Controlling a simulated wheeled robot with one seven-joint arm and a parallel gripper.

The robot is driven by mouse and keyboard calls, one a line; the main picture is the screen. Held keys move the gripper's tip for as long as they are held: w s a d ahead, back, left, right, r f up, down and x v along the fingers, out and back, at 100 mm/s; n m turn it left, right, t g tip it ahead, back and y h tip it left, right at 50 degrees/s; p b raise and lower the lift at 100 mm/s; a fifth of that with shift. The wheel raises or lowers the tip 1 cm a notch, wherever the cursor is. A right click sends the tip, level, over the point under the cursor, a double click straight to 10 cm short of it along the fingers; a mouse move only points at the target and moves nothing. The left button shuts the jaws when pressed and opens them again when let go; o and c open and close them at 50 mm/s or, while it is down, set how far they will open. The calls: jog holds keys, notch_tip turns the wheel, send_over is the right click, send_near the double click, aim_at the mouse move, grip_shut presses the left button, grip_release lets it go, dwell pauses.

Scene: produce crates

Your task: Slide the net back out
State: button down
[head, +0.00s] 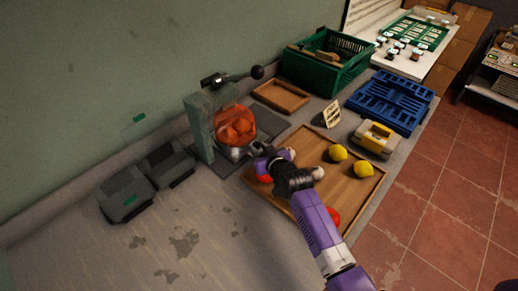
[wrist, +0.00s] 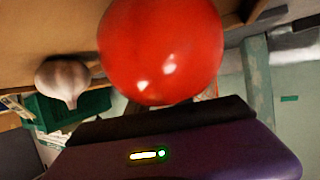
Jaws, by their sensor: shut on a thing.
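The net (head: 236,126) looks like a bulging orange mesh bag. It sits in the upright green stand (head: 199,130) with the dark lever, above a shiny metal part. My gripper (head: 266,168) is right of and in front of the stand, over the left edge of the wooden tray, apart from the net's orange bulge. It is shut on a round red tomato (wrist: 162,48), which fills the middle of the wrist view and shows partly under the gripper in the head view (head: 265,178). The net does not show clearly in the wrist view.
The wooden tray (head: 364,204) holds yellow lemons (head: 363,170), another red tomato (head: 333,216) and a garlic bulb (wrist: 62,80). Behind are a small tray (head: 282,95), a sign (head: 332,113), a green crate (head: 316,78) and a blue crate (head: 409,108).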

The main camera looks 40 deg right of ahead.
jog(key=c, duration=1.1)
grip_release()
jog(key=shift+c, duration=0.2)
jog(key=v, duration=0.6)
jog(key=shift+s, duration=0.1)
jog(key=shift+b+v, duration=0.3)
jog(key=shift+v, duration=0.5)
jog(key=shift+c, duration=0.2)
